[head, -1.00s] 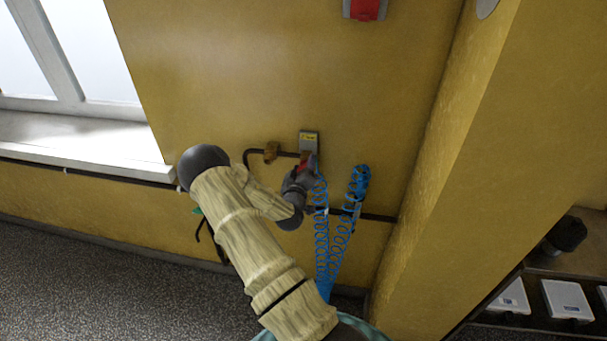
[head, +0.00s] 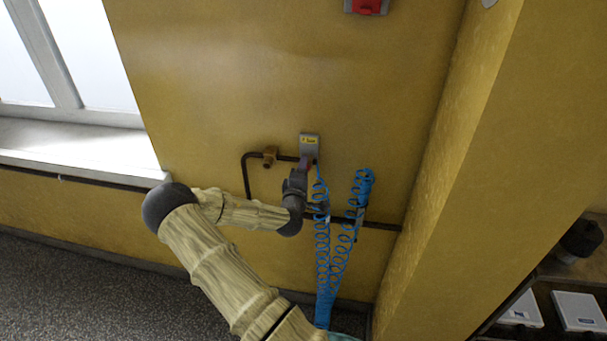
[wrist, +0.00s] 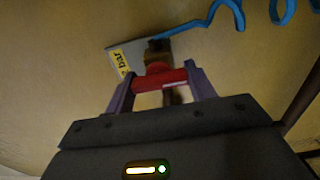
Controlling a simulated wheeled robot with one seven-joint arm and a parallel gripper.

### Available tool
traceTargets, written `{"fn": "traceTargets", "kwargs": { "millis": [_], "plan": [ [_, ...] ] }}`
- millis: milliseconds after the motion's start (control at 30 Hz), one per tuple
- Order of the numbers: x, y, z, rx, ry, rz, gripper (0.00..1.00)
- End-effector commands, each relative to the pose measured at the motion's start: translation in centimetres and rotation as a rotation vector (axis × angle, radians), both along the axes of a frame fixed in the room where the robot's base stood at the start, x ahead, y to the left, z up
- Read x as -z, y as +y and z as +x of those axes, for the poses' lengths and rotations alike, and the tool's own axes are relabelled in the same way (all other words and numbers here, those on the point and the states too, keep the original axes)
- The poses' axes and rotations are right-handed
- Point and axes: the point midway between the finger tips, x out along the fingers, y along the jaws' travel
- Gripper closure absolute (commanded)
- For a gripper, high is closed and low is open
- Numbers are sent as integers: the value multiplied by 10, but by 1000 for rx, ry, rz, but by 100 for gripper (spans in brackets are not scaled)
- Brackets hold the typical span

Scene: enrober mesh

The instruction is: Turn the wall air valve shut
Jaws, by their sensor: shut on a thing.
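The wall air valve (wrist: 159,50) is a brass body on a grey plate (head: 310,143) with a yellow label; the label (wrist: 119,60) reads partly "bar" in the wrist view. Its red handle (wrist: 160,79) lies across between my fingers. My gripper (wrist: 161,88) is shut on this handle, one finger at each end of the red bar. In the head view my gripper (head: 303,168) is just below the plate, and it hides most of the handle.
A dark pipe with a brass fitting (head: 269,156) runs left of the valve. Blue coiled hoses (head: 339,240) hang close on the right. A window sill (head: 80,160) is at left, a yellow pillar (head: 450,170) at right. A red-and-grey box (head: 367,6) is higher up.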

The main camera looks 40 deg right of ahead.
Motion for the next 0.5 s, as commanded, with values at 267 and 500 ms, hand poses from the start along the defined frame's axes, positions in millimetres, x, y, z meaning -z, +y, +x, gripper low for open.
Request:
{"fn": "traceTargets", "kwargs": {
  "millis": [267,500],
  "plan": [
    [0,2,1,-5,20,-17,68],
    [1,2,1,-5,20,-16,44]
  ]
}}
